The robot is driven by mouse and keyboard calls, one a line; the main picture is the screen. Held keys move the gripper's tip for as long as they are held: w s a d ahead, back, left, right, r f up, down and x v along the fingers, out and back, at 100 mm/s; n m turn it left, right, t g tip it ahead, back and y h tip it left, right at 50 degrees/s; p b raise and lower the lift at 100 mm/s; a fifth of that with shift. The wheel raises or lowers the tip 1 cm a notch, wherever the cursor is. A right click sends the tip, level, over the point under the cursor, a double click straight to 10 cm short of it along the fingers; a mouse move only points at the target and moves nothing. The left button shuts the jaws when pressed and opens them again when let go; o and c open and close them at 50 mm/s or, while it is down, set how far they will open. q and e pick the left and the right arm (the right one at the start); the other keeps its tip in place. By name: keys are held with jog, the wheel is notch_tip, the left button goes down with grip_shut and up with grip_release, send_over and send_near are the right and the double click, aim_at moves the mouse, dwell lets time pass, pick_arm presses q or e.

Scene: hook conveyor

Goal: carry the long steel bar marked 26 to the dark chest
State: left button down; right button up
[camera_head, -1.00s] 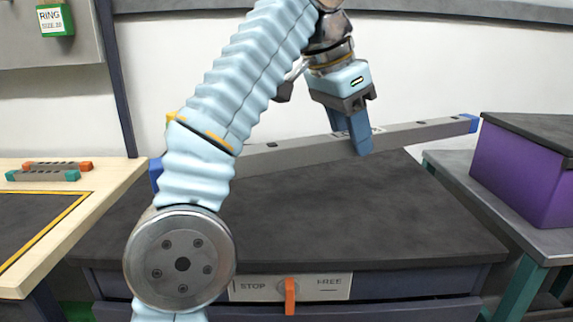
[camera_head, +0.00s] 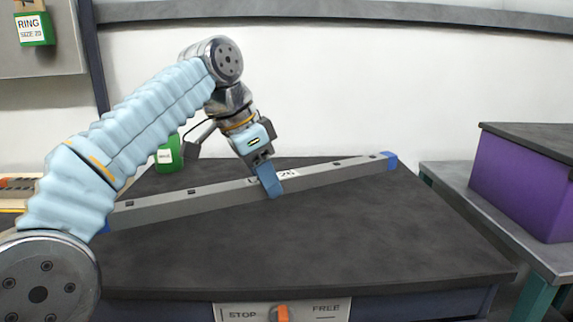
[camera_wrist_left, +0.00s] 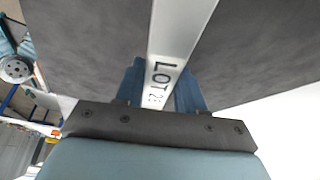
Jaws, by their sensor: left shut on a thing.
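A long grey steel bar (camera_head: 340,173) with blue ends lies slanted across the head view, its right end farther away. Its white label shows the end of a number that looks like 26. In the left wrist view the bar (camera_wrist_left: 178,28) runs between the fingers and reads LOT 2, with the last digit unclear. My left gripper (camera_head: 271,187) is shut on the bar near its middle, fingers pointing down. I cannot tell whether the bar touches the dark worktop. A purple chest with a dark top (camera_head: 522,185) stands at the right. My right gripper is not in view.
The dark worktop (camera_head: 330,240) is clear in front of the bar. An orange STOP/FREE switch (camera_head: 283,313) is on its front. A grey side table (camera_head: 468,205) bears the chest. A green tagged block (camera_head: 169,155) is behind the bar. A green RING lock (camera_head: 34,29) hangs upper left.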

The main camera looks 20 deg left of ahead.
aim_at(259, 196)
pick_arm(q)
jog(key=shift+a+f, duration=0.4)
jog(key=shift+s+a+f+b, duration=0.15)
jog(key=shift+f+b, duration=0.15)
jog(key=shift+f, duration=0.35)
jog(key=shift+w+a+f+b, duration=0.15)
jog(key=shift+f+b, duration=0.15)
jog(key=shift+f, duration=0.3)
jog(key=shift+d+f, duration=0.1)
jog(key=shift+f, duration=0.35)
jog(key=shift+f, duration=0.15)
jog(key=c, duration=0.7)
grip_release()
jog(key=shift+s+r, duration=0.1)
jog(key=shift+r, duration=0.3)
jog(key=p+v, duration=0.2)
jog(key=v, duration=0.7)
jog(key=shift+r+p, duration=0.2)
jog(key=shift+p, duration=0.2)
jog(key=shift+v, duration=1)
